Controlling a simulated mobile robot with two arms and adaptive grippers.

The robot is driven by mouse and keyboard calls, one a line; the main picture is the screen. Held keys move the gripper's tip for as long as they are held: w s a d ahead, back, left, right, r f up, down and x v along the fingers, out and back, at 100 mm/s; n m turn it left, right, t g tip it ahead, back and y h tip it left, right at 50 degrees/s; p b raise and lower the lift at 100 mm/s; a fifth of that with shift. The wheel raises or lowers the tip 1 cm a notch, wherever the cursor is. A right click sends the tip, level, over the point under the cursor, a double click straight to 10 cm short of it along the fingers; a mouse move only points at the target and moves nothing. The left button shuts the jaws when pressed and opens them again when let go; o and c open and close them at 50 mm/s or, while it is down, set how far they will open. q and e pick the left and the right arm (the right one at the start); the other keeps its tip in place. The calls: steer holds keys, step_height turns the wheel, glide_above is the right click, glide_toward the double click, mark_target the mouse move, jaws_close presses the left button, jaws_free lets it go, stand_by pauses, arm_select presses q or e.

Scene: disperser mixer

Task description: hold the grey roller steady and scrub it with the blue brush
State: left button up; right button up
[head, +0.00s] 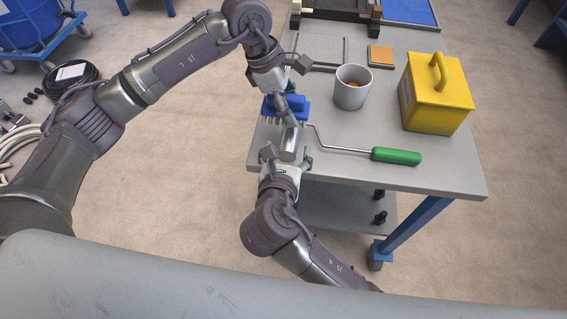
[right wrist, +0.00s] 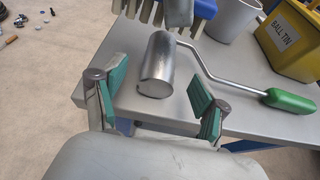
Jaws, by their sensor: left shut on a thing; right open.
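The grey roller (head: 291,146) lies near the table's left front edge. Its bent metal rod leads right to a green handle (head: 396,156). My right gripper (head: 286,158) is open in front of the roller; in the right wrist view, its green-padded fingers (right wrist: 160,88) stand apart on either side of the roller's near end (right wrist: 157,72). My left gripper (head: 290,98) is shut on the blue brush (head: 271,108), just behind the roller. The brush's pale bristles (right wrist: 146,12) show at the top of the right wrist view; whether they touch the roller I cannot tell.
A yellow box (head: 436,98) labelled BALL TIN stands to the right. A small orange-brown block (head: 380,56) and a flat tray (head: 322,50) lie further back. The table (head: 455,172) is bare around the green handle.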

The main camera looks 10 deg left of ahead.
mark_target(290, 142)
steer(key=x, duration=0.4)
steer(key=shift+w+f, duration=0.15)
steer(key=shift+w, duration=0.25)
steer(key=c, duration=1.2)
